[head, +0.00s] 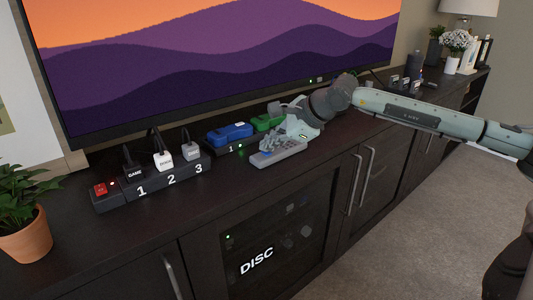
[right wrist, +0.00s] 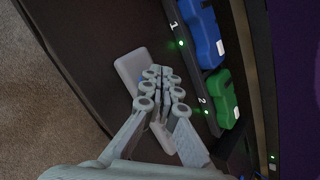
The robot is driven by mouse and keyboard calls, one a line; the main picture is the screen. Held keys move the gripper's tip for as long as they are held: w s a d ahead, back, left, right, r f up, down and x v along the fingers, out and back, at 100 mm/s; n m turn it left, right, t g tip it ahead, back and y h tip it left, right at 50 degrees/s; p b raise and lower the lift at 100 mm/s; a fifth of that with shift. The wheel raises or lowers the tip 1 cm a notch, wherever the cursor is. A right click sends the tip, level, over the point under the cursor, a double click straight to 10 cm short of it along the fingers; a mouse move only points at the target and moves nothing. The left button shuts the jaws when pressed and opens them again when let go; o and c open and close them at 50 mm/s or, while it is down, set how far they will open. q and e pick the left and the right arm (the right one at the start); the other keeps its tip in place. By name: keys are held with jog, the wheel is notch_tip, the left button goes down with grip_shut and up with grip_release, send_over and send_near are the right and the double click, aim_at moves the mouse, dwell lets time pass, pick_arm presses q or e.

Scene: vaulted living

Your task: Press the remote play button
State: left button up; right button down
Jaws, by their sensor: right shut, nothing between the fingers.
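The remote (head: 276,154) is a light grey handset lying on the dark cabinet top, in front of the blue and green blocks. In the right wrist view the remote (right wrist: 131,68) shows its far end, and my fingers hide much of its middle. My right gripper (head: 290,143) is shut and empty, with its fingertips over the remote. The right gripper (right wrist: 158,72) also shows from behind in the right wrist view. I cannot tell whether the tips touch the remote, and the play button cannot be made out. My left gripper is not in view.
A blue block (head: 230,133) and a green block (head: 268,122) sit on a numbered dock behind the remote. A power strip (head: 150,182) with plugs and a potted plant (head: 25,222) stand left. The television (head: 220,60) rises behind. The cabinet's front edge is close.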

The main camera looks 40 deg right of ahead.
aim_at(269, 153)
jog(key=shift+f, duration=0.25)
jog(key=shift+r, duration=0.15)
dwell(0.4)
jog(key=shift+r, duration=0.65)
jog(key=shift+r+p, duration=1.55)
jog(key=shift+r, duration=1)
